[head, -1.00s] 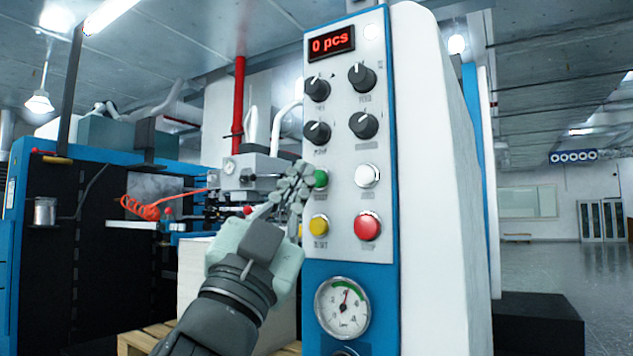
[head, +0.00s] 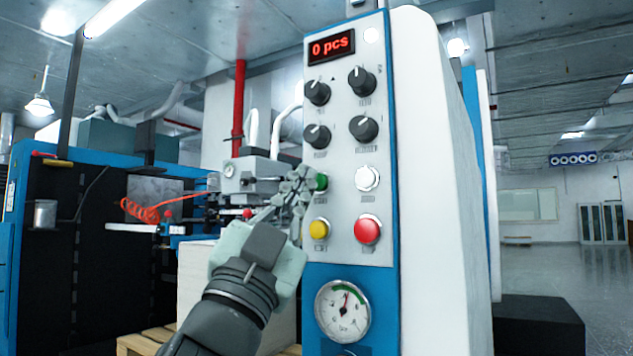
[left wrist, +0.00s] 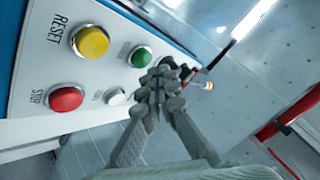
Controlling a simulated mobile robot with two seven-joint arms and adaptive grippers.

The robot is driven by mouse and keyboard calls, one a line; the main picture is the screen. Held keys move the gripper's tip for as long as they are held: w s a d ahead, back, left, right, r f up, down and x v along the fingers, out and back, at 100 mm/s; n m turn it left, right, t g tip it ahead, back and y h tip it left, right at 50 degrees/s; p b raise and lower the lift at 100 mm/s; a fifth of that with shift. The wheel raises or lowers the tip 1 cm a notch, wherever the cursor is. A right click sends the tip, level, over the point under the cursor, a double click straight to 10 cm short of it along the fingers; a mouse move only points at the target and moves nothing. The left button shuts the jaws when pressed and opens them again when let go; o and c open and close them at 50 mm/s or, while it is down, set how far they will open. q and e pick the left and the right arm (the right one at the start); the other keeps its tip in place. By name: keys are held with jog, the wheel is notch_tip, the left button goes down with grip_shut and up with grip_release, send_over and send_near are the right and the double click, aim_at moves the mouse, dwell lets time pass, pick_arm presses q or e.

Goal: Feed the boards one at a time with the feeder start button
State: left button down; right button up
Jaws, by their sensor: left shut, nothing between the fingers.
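The control panel (head: 345,200) faces me, and its red display (head: 331,47) reads "0 pcs". A green button (head: 321,182) sits left of a white button (head: 368,178). Below them are a yellow button (head: 319,229) and a red button (head: 367,229). My left gripper (head: 304,178) is shut and empty, its fingertips beside the green button and overlapping its left edge in the head view. In the left wrist view the fingertips (left wrist: 165,75) are just right of the green button (left wrist: 141,56); contact cannot be told. Yellow is labelled RESET, red STOP. My right gripper is out of view.
Several black knobs (head: 361,80) sit above the buttons and a gauge (head: 342,311) below. A pale stack (head: 192,285) stands on a wooden pallet (head: 140,342) behind my left arm. Blue machinery (head: 165,158) fills the left. Open floor (head: 540,270) lies right.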

pick_arm(q)
jog(key=shift+w, duration=0.15)
dwell(0.4)
jog(key=shift+w+d, duration=0.2)
jog(key=shift+d, duration=0.05)
jog(key=shift+w+d, duration=0.25)
jog(key=shift+w, duration=0.1)
dwell(0.8)
jog(key=shift+s+a, duration=0.5)
jog(key=shift+s, duration=0.15)
